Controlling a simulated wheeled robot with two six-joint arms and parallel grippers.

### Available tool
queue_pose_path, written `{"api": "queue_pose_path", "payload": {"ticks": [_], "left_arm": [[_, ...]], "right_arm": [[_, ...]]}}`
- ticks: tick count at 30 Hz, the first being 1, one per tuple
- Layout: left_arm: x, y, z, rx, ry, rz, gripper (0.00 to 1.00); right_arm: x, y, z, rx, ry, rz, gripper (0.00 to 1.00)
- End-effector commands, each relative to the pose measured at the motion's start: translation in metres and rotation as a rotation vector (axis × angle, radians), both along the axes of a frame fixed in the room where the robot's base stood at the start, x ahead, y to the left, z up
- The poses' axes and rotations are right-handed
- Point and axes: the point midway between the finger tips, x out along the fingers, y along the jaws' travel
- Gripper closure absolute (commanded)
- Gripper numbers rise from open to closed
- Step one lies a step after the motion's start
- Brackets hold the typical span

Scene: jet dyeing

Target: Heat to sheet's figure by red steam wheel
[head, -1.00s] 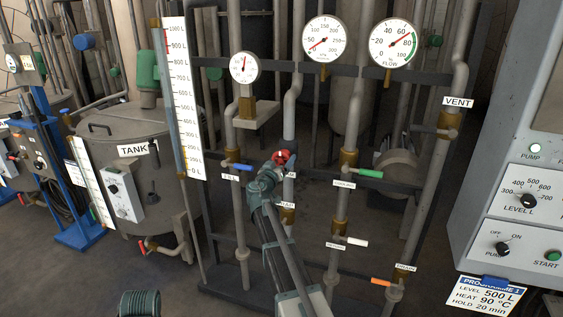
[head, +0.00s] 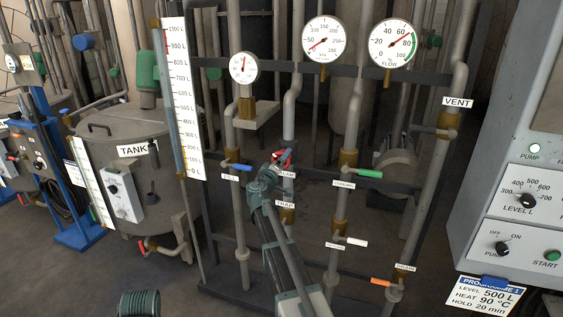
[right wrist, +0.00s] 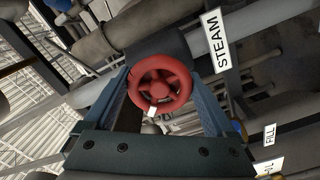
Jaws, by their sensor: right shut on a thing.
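The red steam wheel (right wrist: 161,84) sits between the two fingers of my right gripper (right wrist: 163,90) in the right wrist view, beside the STEAM label (right wrist: 217,40). A white mark shows on its lower rim. In the head view my right gripper (head: 278,163) is shut on the wheel, which is mostly hidden; a bit of red (head: 285,155) shows. The programme sheet (head: 486,298) reads level 500 L, heat 90 °C, hold 20 min.
A flow gauge (head: 393,43) and a small gauge (head: 244,67) flank the middle one. A control panel (head: 520,200) is at right, a tank (head: 125,165) at left.

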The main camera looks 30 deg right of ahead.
Motion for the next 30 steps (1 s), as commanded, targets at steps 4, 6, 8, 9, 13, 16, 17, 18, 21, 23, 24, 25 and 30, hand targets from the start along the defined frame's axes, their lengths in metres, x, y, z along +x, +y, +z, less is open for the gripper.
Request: {"api": "queue_pose_path", "payload": {"ticks": [4, 6, 8, 9, 13, 16, 17, 18, 21, 23, 24, 25, 30], "left_arm": [[0.0000, 0.0000, -0.0001, 0.000, 0.000, 0.000, 0.42], [0.0000, 0.0000, 0.0000, 0.000, 0.000, 0.000, 0.42], [0.0000, 0.0000, 0.0000, 0.000, 0.000, 0.000, 0.42], [0.0000, 0.0000, 0.0000, 0.000, 0.000, 0.000, 0.42], [0.0000, 0.0000, 0.0000, 0.000, 0.000, 0.000, 0.42], [0.0000, 0.0000, -0.0001, 0.000, 0.000, 0.000, 0.42], [0.0000, 0.0000, -0.0001, 0.000, 0.000, 0.000, 0.42], [0.0000, 0.0000, -0.0001, 0.000, 0.000, 0.000, 0.42], [0.0000, 0.0000, -0.0001, 0.000, 0.000, 0.000, 0.42], [0.0000, 0.0000, -0.0001, 0.000, 0.000, 0.000, 0.42], [0.0000, 0.0000, -0.0001, 0.000, 0.000, 0.000, 0.42], [0.0000, 0.0000, -0.0001, 0.000, 0.000, 0.000, 0.42], [0.0000, 0.0000, 0.0000, 0.000, 0.000, 0.000, 0.42]], "right_arm": [[-0.0002, 0.0003, -0.0001, -0.031, 0.036, 0.000, 0.65], [-0.0003, 0.0004, -0.0001, -0.040, 0.046, 0.000, 0.65], [-0.0003, 0.0004, -0.0001, -0.045, 0.053, 0.000, 0.65], [-0.0003, 0.0004, -0.0001, -0.048, 0.056, 0.000, 0.65], [-0.0004, 0.0005, -0.0001, -0.053, 0.062, 0.000, 0.65], [-0.0002, 0.0006, -0.0001, -0.053, 0.062, 0.000, 0.65], [-0.0002, 0.0006, -0.0001, -0.053, 0.062, 0.000, 0.65], [-0.0002, 0.0006, -0.0001, -0.053, 0.062, 0.000, 0.65], [-0.0003, 0.0007, -0.0001, -0.052, 0.062, 0.001, 0.65], [-0.0003, 0.0007, -0.0001, -0.052, 0.062, 0.001, 0.06], [-0.0003, 0.0007, -0.0001, -0.052, 0.062, 0.001, 0.00], [-0.0002, 0.0006, -0.0001, -0.052, 0.062, 0.001, 0.00], [-0.0002, 0.0005, 0.0000, -0.052, 0.061, 0.000, 0.00]]}}
